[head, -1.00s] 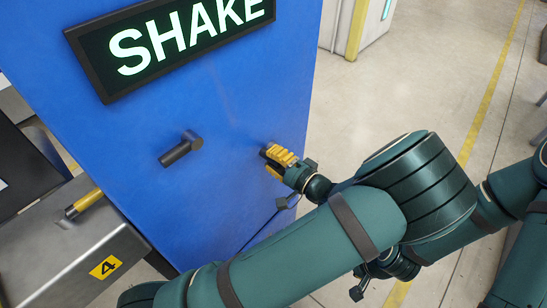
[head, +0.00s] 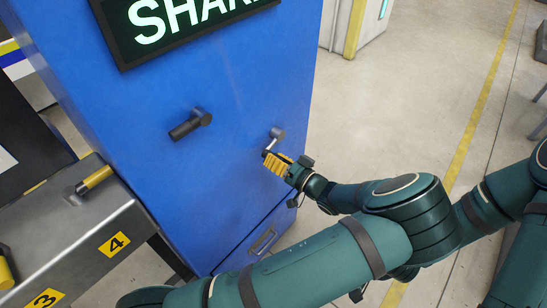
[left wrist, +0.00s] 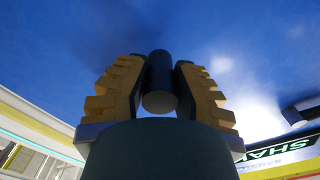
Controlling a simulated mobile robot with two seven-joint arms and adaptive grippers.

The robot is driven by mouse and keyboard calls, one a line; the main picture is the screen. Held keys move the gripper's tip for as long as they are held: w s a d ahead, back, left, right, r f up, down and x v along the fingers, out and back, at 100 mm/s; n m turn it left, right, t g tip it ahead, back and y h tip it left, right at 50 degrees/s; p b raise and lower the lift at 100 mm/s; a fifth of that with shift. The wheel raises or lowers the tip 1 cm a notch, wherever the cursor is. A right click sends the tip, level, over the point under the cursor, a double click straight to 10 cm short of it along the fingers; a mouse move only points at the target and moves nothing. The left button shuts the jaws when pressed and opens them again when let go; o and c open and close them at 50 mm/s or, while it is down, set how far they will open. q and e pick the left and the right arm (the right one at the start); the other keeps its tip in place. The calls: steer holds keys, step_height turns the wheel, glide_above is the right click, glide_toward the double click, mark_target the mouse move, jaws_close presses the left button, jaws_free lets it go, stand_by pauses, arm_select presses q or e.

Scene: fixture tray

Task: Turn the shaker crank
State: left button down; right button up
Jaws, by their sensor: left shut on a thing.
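The blue shaker cabinet (head: 235,90) carries a lit sign (head: 180,20), cut off at the top, whose visible letters begin SHA. My left gripper (head: 276,163) is at the right-hand crank (head: 277,135) on the cabinet's face. The crank's grey arm shows just above the yellow fingers. In the left wrist view the fingers (left wrist: 160,95) stand on both sides of the dark round crank handle (left wrist: 159,75), shut on it. A second crank (head: 190,124) with a dark handle sits to the left, untouched. My right gripper's fingers do not show; my arms overlap at the right.
A grey bench (head: 70,235) with yellow number plates and a yellow-handled lever (head: 94,180) stands at the left. A drawer-like panel with a handle (head: 263,241) is low on the cabinet. Open floor (head: 410,90) lies to the right.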

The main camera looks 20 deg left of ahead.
mark_target(278, 139)
arm_select(q)
steer(key=shift+w+d+f+n, duration=0.1)
steer(key=shift+w+f+n, duration=0.15)
steer(key=shift+f+n, duration=0.5)
steer(key=shift+w+d+f+n, duration=0.1)
steer(key=shift+w+f+n, duration=0.15)
steer(key=shift+n, duration=0.85)
steer(key=shift+w+f+n, duration=0.2)
steer(key=shift+f+n, duration=0.4)
steer(key=shift+n, duration=0.35)
steer(key=c, duration=0.7)
jaws_free()
steer(key=shift+w, duration=0.1)
step_height(278, 139, up, 10)
steer(key=shift+r, duration=0.1)
